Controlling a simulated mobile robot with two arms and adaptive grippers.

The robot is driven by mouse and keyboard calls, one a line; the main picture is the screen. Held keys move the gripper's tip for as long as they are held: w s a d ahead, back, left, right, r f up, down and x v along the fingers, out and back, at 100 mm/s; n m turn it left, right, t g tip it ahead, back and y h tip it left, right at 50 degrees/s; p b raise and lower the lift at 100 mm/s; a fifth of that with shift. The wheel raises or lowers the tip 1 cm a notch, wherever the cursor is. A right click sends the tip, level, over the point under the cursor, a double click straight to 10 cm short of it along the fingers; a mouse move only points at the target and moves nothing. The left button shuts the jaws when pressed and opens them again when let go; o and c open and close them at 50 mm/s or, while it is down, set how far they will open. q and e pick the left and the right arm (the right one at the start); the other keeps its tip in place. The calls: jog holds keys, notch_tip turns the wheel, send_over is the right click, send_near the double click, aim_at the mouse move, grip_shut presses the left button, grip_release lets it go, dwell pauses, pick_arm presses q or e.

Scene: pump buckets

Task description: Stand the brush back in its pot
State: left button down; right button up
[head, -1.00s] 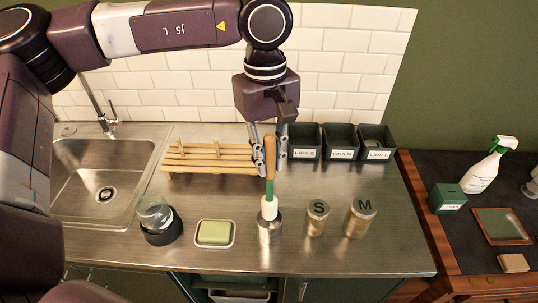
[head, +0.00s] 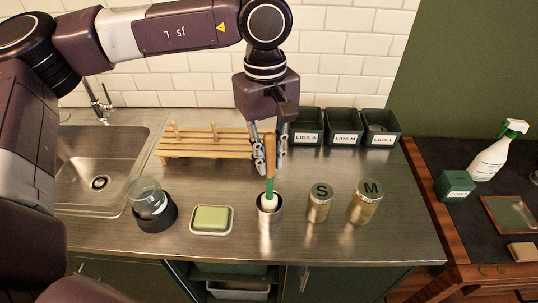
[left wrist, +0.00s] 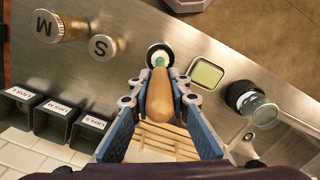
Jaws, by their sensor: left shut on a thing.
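The brush (head: 270,181) has a wooden handle, a green band and a white head. It stands nearly upright, head down. My left gripper (head: 270,161) is shut on its wooden handle. In the left wrist view the handle (left wrist: 160,93) lies between the fingertips of the left gripper (left wrist: 159,100). The pot (head: 270,217) is a metal cylinder on the steel counter, directly below the gripper. The white head is at the pot's mouth, with its lower part hidden inside the rim. The pot also shows in the left wrist view (left wrist: 149,65). My right gripper is not in view.
A soap dish (head: 211,229) stands left of the pot, and a dark holder with a glass jar (head: 152,207) farther left. Tins S (head: 320,204) and M (head: 366,205) stand right. A wooden rack (head: 200,147) and lid bins (head: 344,130) are behind.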

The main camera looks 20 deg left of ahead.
pick_arm(q)
jog(key=c, duration=1.7)
grip_release()
jog(key=shift+c, duration=0.2)
jog(key=r, duration=1.2)
jog(key=shift+w+a, duration=0.3)
